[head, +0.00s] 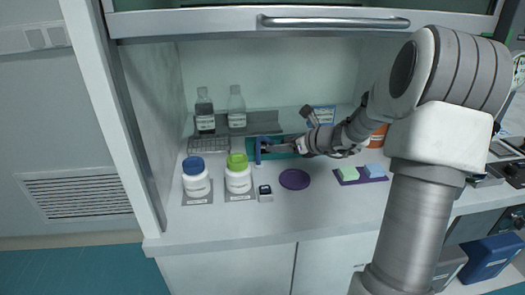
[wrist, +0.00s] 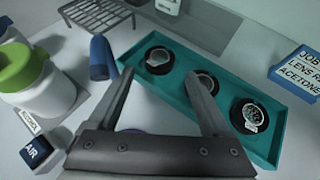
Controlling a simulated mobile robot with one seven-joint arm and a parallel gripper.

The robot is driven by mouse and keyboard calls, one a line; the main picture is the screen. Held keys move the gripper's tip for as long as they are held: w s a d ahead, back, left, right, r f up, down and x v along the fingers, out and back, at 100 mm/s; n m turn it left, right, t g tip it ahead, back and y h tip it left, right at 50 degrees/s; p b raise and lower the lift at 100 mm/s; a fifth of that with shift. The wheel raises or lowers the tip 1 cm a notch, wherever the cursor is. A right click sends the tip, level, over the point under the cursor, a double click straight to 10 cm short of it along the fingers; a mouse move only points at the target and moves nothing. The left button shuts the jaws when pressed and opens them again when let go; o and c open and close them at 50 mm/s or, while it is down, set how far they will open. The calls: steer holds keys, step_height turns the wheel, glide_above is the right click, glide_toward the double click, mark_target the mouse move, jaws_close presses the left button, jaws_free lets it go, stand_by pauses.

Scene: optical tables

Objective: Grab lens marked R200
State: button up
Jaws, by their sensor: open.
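Three round lenses in black rings sit in a row in a teal tray (wrist: 268,154): a left lens (wrist: 158,58), a middle lens (wrist: 205,82) and a right lens (wrist: 250,116). I cannot read any marking on them, so I cannot tell which is R200. My gripper (wrist: 160,75) is open and empty. Its left fingertip is near the left lens and its right finger partly covers the middle lens. In the head view my gripper (head: 268,148) is over the tray, and the lenses cannot be made out there.
A blue upright object (wrist: 102,58) stands just left of the tray. A green-lidded jar (head: 238,174), a blue-lidded jar (head: 196,180) and an AIR block (wrist: 36,152) are at left. A job card (wrist: 298,72) is beyond the tray. A purple disc (head: 294,179) lies in front.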

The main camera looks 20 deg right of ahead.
mark_target(264, 145)
steer(key=b+x, duration=0.1)
steer(key=x, duration=0.7)
steer(key=shift+a, duration=0.1)
steer(key=c, duration=1.2)
steer(key=shift+o, duration=0.2)
